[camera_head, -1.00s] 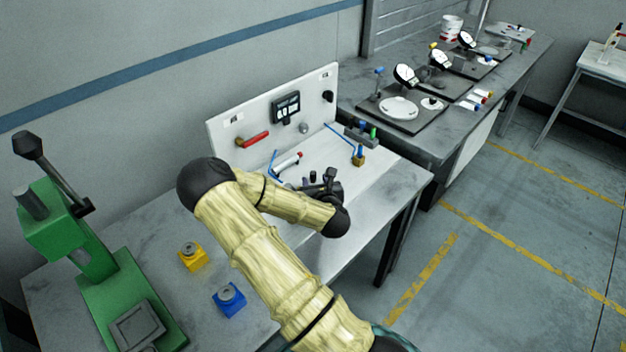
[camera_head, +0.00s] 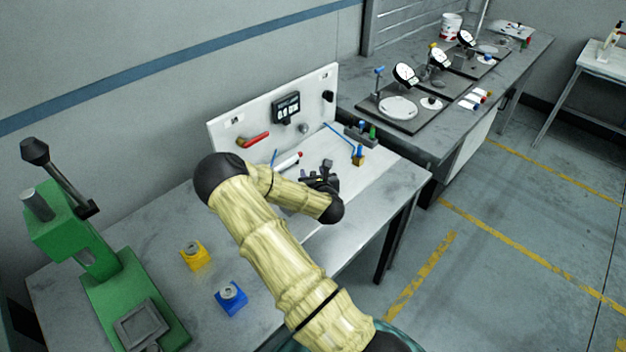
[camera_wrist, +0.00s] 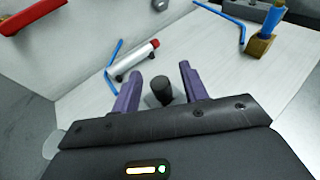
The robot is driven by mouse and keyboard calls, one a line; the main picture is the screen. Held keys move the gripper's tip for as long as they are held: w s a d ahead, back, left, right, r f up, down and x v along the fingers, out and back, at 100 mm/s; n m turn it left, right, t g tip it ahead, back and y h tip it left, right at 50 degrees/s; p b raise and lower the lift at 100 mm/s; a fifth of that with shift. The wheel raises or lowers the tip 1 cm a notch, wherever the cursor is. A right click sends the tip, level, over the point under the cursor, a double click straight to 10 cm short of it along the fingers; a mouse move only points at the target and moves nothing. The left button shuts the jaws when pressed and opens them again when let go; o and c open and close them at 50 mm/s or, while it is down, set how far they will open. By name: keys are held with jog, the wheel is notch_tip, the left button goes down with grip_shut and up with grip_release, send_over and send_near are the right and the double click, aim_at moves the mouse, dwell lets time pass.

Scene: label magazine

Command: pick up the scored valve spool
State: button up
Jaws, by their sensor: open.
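My gripper (camera_wrist: 159,72) is open, its two purple fingers pointing forward over the white work surface; in the head view my gripper (camera_head: 325,177) is above the bench, partly behind my arm. A short dark upright cylinder (camera_wrist: 162,90) shows between the fingers, with no visible grip on it. A silver cylinder with a red end and dark bands (camera_wrist: 133,62) lies just beyond the left finger; it also shows in the head view (camera_head: 288,161). I cannot tell which of these is the scored valve spool; no scoring is visible.
A white back panel (camera_head: 225,130) carries a red handle (camera_head: 254,139) and a display (camera_head: 287,107). Blue bent rods (camera_wrist: 113,78) lie near the silver cylinder. A brass block (camera_wrist: 260,46) holds a blue pin. Yellow (camera_head: 194,256) and blue (camera_head: 231,298) blocks stand left, beside a green press (camera_head: 125,300).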

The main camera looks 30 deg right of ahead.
aim_at(313, 173)
grip_shut()
jog(key=shift+r, duration=0.15)
notch_tip(313, 173, up, 10)
jog(key=shift+f+b, duration=0.1)
jog(key=shift+b, duration=0.55)
